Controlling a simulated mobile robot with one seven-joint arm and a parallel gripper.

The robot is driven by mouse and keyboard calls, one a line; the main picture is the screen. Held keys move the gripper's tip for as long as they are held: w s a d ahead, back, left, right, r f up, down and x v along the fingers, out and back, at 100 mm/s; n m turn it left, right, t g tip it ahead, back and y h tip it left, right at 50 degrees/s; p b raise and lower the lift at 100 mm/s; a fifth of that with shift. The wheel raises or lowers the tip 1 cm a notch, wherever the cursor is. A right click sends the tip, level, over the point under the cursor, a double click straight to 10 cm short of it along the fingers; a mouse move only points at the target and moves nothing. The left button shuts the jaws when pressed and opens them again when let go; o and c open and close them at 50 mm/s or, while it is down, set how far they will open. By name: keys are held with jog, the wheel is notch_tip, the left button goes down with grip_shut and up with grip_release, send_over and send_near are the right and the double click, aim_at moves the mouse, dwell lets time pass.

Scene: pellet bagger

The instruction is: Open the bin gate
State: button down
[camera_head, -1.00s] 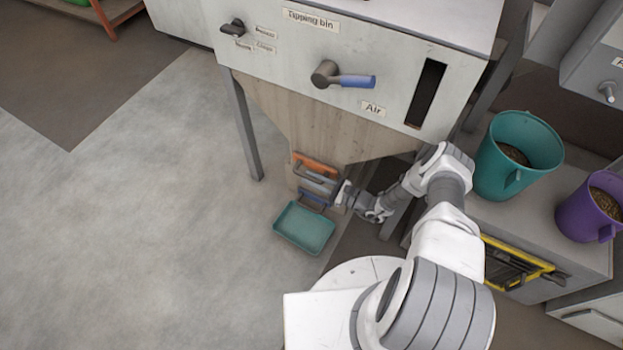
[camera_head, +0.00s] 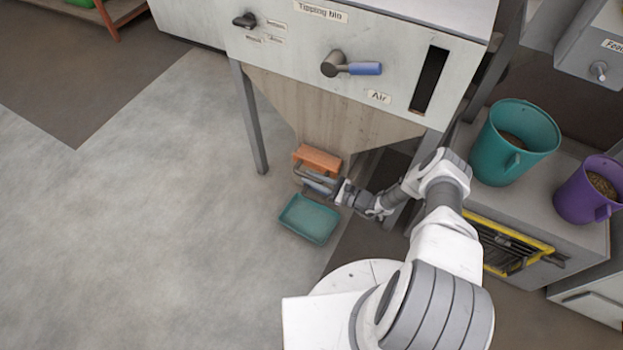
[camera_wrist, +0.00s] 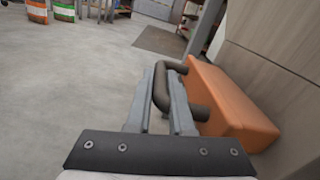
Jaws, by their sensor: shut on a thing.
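The bin gate is an orange block (camera_head: 318,157) at the bottom of the tipping bin's tapered hopper (camera_head: 340,118). It has a dark bar handle (camera_wrist: 160,88) on its front. In the wrist view the orange block (camera_wrist: 230,105) stands out from the pale hopper wall at the right. My gripper (camera_head: 318,184) is at the front of the gate, low under the hopper. In the wrist view its two grey fingers (camera_wrist: 168,98) are shut on the handle. My gripper partly hides the handle and the lower gate in the head view.
A teal tray (camera_head: 309,219) lies on the floor just below the gate. A grey bin leg (camera_head: 249,120) stands at left. A teal bucket (camera_head: 515,140) and a purple bucket (camera_head: 590,190) stand on the right bench. The floor at left is clear.

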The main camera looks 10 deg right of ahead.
jog(key=s+a, duration=0.1)
jog(key=s+a+p, duration=0.1)
jog(key=s, duration=0.1)
jog(key=shift+s+a, duration=0.25)
jog(key=shift+s, duration=0.05)
jog(key=c, duration=0.8)
grip_release()
jog(key=shift+d, duration=0.1)
